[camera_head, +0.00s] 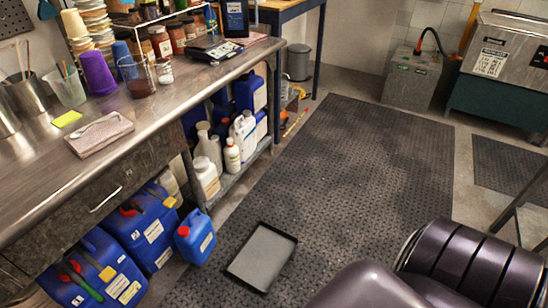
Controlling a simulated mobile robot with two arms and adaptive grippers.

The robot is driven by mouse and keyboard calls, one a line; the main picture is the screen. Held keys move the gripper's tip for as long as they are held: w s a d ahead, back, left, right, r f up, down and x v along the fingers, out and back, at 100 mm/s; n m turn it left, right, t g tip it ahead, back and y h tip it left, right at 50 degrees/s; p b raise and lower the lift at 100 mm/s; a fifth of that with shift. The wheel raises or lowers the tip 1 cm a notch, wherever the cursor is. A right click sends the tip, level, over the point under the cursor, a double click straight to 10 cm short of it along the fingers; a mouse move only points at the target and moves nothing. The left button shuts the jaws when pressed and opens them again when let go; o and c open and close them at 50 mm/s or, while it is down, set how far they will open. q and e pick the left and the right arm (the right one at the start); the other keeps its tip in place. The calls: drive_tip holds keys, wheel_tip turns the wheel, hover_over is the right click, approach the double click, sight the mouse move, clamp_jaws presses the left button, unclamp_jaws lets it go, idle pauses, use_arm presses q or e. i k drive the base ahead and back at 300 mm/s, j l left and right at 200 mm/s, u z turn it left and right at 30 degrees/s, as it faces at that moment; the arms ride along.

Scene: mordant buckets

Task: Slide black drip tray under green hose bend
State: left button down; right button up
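The black drip tray (262,257) lies flat on the dark studded floor mat, low in the middle of the head view. It has a thin black rim and a grey, empty-looking inside. A slim curved green piece (84,284) shows at the front of a blue jerrycan at the lower left, beside a red piece. I cannot tell whether it is the green hose bend. The tray is well to the right of it, with another jerrycan between. Neither of my grippers shows in this view.
Blue jerrycans (140,228) stand below the steel worktop (40,150) on the left; a small one (195,238) stands near the tray. The dark mat (370,160) is clear beyond the tray. A grey box (412,80) with a black and orange hose stands far right.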

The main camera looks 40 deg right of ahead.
sight(261, 258)
drive_tip(key=z, duration=1.15)
drive_tip(key=l+u, duration=0.15)
drive_tip(key=u, duration=0.25)
drive_tip(key=i+l+u, duration=0.1)
drive_tip(key=l+u, duration=0.15)
drive_tip(key=u, duration=0.15)
drive_tip(key=l+u, duration=0.15)
drive_tip(key=u, duration=0.3)
drive_tip(key=l+u, duration=0.2)
drive_tip(key=u, duration=0.2)
drive_tip(key=k+l+u, duration=0.1)
drive_tip(key=l, duration=0.3)
drive_tip(key=k+l+u, duration=0.1)
drive_tip(key=l, duration=0.35)
drive_tip(key=k+l+u, duration=0.1)
drive_tip(key=l, duration=0.3)
drive_tip(key=k+l+u, duration=0.1)
drive_tip(key=k+l, duration=0.15)
drive_tip(key=l, duration=0.1)
